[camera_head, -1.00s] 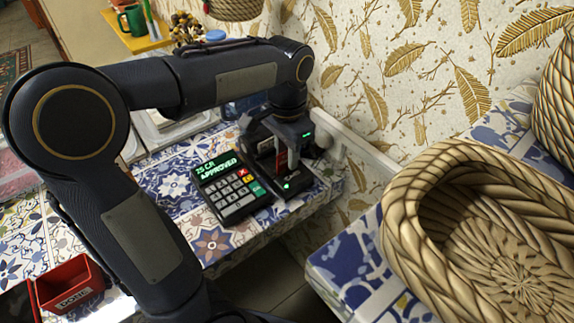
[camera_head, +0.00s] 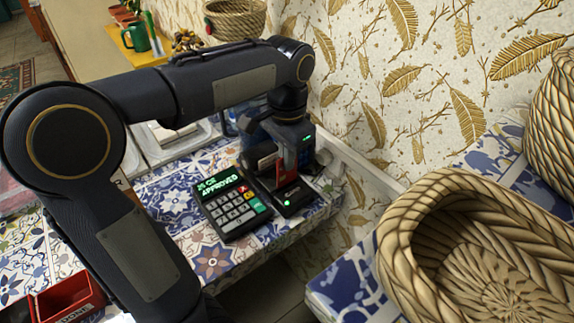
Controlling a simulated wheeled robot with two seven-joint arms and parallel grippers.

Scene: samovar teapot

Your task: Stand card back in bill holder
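A red card (camera_head: 282,171) stands upright above the black reader block (camera_head: 297,196) with green lights, beside the card terminal (camera_head: 232,205). The terminal's screen reads "25 CR APPROVED". My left gripper (camera_head: 284,167) points down over the reader block, with its fingers around the card. I cannot tell whether the fingers press on the card, or whether the card's lower edge is still in the block. I cannot make out a bill holder for certain. My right gripper is out of view.
A red box marked "DONE" (camera_head: 70,298) stands at the lower left on the tiled counter (camera_head: 212,262). A large woven basket (camera_head: 405,240) is at the right, across a gap. The patterned wall is close behind the reader. My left arm covers much of the counter.

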